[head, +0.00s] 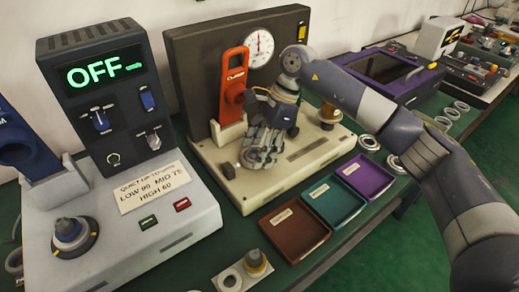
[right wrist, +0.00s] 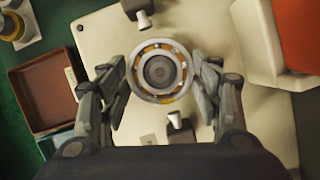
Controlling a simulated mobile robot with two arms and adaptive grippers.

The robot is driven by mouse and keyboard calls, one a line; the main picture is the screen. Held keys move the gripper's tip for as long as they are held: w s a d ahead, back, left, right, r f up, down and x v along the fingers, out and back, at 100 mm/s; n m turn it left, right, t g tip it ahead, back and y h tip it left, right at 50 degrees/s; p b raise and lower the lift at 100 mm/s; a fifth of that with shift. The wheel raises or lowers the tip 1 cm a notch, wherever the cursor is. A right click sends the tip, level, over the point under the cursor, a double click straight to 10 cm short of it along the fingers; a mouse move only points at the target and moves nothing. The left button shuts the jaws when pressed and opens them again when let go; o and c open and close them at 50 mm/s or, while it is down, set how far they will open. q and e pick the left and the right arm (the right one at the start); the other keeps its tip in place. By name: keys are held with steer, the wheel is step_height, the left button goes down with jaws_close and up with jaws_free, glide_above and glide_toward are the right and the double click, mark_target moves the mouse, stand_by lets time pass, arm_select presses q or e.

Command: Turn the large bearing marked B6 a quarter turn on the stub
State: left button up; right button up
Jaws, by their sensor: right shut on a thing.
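The large bearing (right wrist: 182,84) shows in the right wrist view as a ring with a pale rim and orange parts between its races. It sits around the round grey stub (right wrist: 159,70) on the cream fixture base (right wrist: 105,35). My right gripper (right wrist: 160,77) has a finger on each side of the bearing and is shut on it. In the head view my right gripper (head: 261,150) is low over the fixture base and hides most of the bearing and stub. I cannot read a B6 mark. My left gripper is not in view.
A red lever (head: 235,85) and a dial gauge (head: 260,47) stand behind the gripper. Brown (head: 294,230), teal (head: 333,203) and purple (head: 366,177) trays lie in front. A control box reading OFF (head: 105,70) stands left. Small clamps flank the bearing.

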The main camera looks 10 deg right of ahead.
steer(key=shift+f+n, duration=0.25)
steer(key=shift+n, duration=0.15)
